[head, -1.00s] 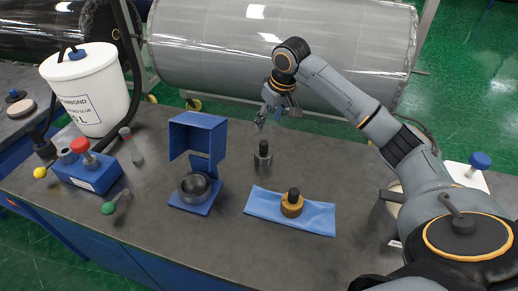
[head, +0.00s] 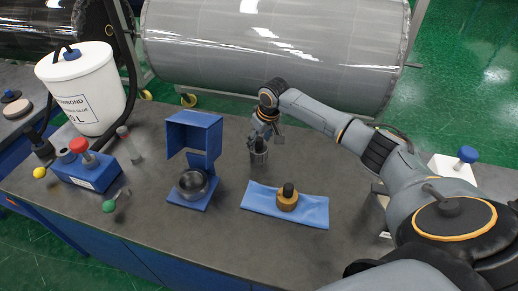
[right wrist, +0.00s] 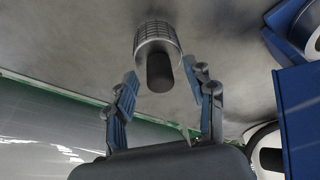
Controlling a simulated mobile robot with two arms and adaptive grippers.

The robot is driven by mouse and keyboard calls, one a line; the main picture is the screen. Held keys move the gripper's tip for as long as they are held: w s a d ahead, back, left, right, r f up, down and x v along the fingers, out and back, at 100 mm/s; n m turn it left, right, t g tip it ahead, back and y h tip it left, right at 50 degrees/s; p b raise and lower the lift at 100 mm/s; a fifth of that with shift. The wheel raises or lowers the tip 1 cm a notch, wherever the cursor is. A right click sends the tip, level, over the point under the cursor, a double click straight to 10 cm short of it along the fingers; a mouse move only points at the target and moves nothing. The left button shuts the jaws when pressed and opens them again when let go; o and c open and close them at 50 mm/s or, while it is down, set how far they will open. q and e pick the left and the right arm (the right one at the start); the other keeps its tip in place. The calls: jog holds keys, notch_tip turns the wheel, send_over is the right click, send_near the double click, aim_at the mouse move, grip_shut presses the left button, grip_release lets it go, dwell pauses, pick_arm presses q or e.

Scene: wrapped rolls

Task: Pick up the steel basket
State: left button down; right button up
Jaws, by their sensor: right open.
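The steel basket (head: 259,158) is a small grey cylinder with a dark upright post. It stands on the dark bench top behind the blue cloth. In the right wrist view the basket (right wrist: 157,36) shows a grid-patterned wall, and its black post points toward me. My right gripper (head: 264,136) is above the basket and partly hides its top. In the right wrist view the right gripper (right wrist: 160,74) is open, with a finger on each side of the post. I cannot tell whether either finger touches it. My left gripper is not in view.
A blue stand (head: 194,133) holding a metal bowl (head: 193,183) is to the left. A blue cloth (head: 312,212) with a wooden-based, dark-topped piece (head: 287,199) lies in front. A white bucket (head: 85,90) and a blue box (head: 82,172) are farther left. A large wrapped roll (head: 280,50) is behind the bench.

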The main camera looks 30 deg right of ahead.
jog(key=shift+w+f, duration=0.2)
jog(key=shift+f, duration=0.35)
grip_shut()
jog(key=shift+r, duration=0.15)
